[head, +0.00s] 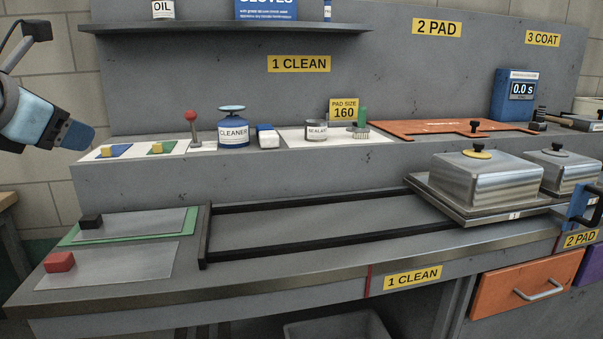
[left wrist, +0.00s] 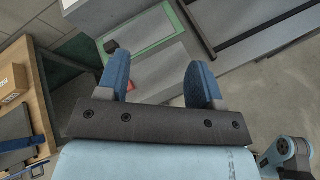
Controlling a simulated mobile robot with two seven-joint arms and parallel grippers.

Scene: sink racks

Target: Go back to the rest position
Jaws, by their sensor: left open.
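My left gripper (head: 75,135) is at the far left of the head view, in the air beside the bench and apart from it. In the left wrist view its two blue fingers (left wrist: 160,82) stand wide apart with nothing between them.
The grey bench (head: 150,283) carries a green-edged plate (head: 130,224), a red block (head: 60,262), a black rail frame (head: 206,235) and a lidded metal box (head: 487,183). The ledge behind holds a cleaner jar (head: 233,132). A wooden table (left wrist: 38,90) with a carton (left wrist: 13,84) stands left.

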